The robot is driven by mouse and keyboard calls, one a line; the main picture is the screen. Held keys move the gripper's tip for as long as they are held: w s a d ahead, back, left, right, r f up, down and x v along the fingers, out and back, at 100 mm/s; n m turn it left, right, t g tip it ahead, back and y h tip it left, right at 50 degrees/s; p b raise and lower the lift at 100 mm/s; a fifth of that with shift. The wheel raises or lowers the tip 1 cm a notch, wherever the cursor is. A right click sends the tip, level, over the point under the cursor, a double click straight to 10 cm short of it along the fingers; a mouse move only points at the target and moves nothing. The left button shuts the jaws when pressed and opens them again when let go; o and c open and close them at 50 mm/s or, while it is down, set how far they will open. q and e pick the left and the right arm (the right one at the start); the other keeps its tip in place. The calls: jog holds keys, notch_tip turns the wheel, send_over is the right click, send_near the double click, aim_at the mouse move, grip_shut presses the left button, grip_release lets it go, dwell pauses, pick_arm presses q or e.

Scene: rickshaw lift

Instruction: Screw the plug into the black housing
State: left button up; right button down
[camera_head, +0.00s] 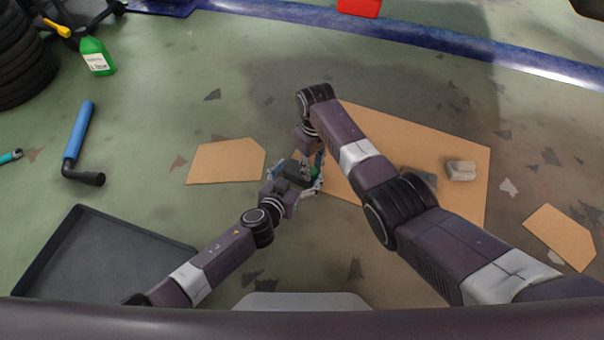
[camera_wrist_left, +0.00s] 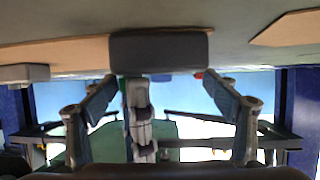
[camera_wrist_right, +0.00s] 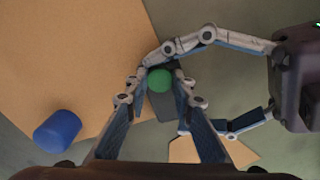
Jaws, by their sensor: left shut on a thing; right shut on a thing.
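The black housing (camera_wrist_right: 165,104) is a dark block, held between the fingers of my left gripper (camera_head: 292,180). It also shows as a dark bar at the fingertips in the left wrist view (camera_wrist_left: 160,50). The green plug (camera_wrist_right: 160,80) is round and sits between the fingertips of my right gripper (camera_wrist_right: 163,82), which is shut on it. In the right wrist view the plug overlaps the housing's upper part; I cannot tell how deep it sits.
Flat cardboard sheets (camera_head: 455,150) lie on the green floor, with a light block (camera_head: 461,170) on the large one. A blue cylinder (camera_wrist_right: 57,130) lies left of the right gripper. A black tray (camera_head: 90,260), blue-handled tool (camera_head: 80,135) and green bottle (camera_head: 96,56) are at left.

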jog(key=c, duration=1.7)
grip_release()
jog(key=shift+o, duration=0.2)
jog(key=shift+r, duration=2.25)
jog(key=shift+c, duration=0.3)
jog(key=r+n, duration=0.1)
jog(key=n, duration=0.2)
jog(key=shift+r, duration=0.35)
jog(key=r+n, duration=0.1)
jog(key=n, duration=0.2)
jog(key=shift+r, duration=0.4)
